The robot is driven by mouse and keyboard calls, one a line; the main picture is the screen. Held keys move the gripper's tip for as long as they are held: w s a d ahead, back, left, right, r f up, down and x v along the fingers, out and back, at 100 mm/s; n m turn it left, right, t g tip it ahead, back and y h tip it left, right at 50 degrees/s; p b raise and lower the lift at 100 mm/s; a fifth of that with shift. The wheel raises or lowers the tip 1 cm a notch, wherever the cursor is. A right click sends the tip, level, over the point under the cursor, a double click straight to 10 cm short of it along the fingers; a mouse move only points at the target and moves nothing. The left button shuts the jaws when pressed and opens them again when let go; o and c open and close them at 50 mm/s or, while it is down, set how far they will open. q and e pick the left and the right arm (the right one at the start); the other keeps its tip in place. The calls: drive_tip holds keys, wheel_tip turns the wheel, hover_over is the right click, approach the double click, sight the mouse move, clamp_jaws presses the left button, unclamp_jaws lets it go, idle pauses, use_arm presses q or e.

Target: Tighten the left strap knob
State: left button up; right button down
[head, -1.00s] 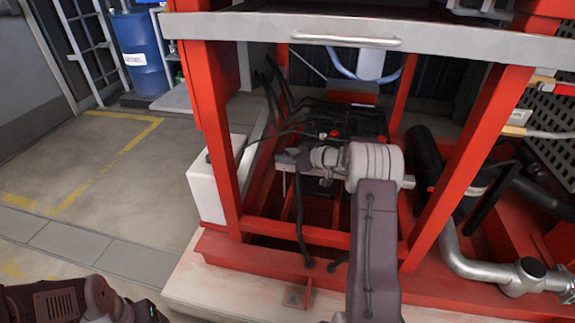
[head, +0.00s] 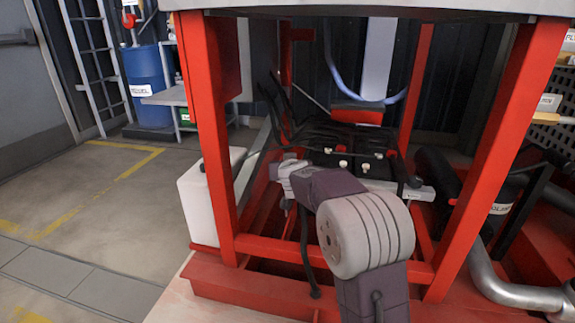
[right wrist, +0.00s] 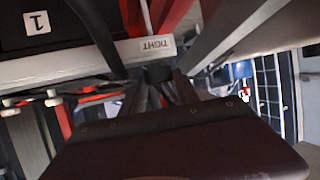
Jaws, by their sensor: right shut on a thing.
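In the right wrist view a dark knob (right wrist: 158,73) sits at the pale strap bar (right wrist: 75,68), just below an upside-down "TIGHT" label (right wrist: 145,49). My right gripper (right wrist: 160,82) is shut on this knob; its fingers are dark and partly shadowed. In the head view the bar (head: 425,192) crosses in front of the black batteries (head: 345,140), with another dark knob (head: 415,182) near its right end. My right wrist (head: 290,170) is at the bar's left end and hides the left knob there. My left gripper is not in view.
Red frame posts (head: 212,130) stand on both sides of my right arm, with a grey shelf (head: 370,8) above. A white container (head: 205,195) stands outside the left post. Dark cables hang behind. A silver pipe (head: 510,292) is at right.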

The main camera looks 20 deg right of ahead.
drive_tip(key=shift+a+f+m+h+p, duration=0.1)
drive_tip(key=shift+m+h+p, duration=0.2)
drive_tip(key=shift+p, duration=0.05)
idle(0.3)
drive_tip(key=c, duration=0.9)
unclamp_jaws()
